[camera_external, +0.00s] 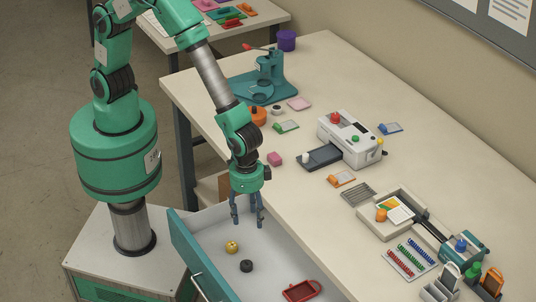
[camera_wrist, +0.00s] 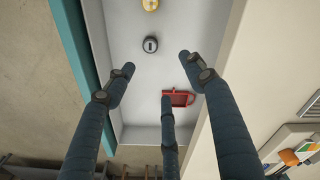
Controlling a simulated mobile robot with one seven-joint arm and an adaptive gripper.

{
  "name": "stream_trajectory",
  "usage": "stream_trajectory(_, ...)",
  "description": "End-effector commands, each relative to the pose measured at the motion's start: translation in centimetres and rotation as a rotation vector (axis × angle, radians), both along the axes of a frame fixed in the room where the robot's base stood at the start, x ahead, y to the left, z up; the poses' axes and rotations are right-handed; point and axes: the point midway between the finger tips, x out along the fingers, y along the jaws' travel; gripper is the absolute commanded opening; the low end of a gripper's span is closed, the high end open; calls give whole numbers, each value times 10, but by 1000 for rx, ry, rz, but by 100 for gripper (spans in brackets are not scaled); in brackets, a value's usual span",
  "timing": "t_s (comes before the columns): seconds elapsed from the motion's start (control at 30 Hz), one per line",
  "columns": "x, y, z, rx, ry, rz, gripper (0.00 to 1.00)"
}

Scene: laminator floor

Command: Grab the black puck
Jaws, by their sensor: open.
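The black puck (camera_external: 246,266) lies on the white floor of the open drawer (camera_external: 276,277). It also shows in the wrist view (camera_wrist: 150,45), near the top middle, with a light mark on its top. My gripper (camera_external: 247,222) hangs pointing down over the drawer, above and apart from the puck. Its fingers are spread open and empty. In the wrist view my gripper (camera_wrist: 158,82) has several dark fingers reaching up from below, and the puck sits beyond their tips.
A yellow puck (camera_external: 232,247) lies beside the black one in the drawer. A red tray-like item (camera_external: 301,291) lies farther right in it. The drawer's teal front (camera_external: 196,255) and the table edge (camera_external: 300,240) border the space. Machines stand on the table.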

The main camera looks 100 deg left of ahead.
Motion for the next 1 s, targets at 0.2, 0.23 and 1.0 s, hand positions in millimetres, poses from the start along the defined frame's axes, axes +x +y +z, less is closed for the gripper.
stream_trajectory(0.2, -6, -20, -50, 14, 29, -1, 54)
stream_trajectory(0.23, -6, -22, -53, 15, 30, -1, 54)
stream_trajectory(1.0, -8, -24, -87, 18, 35, 0, 54)
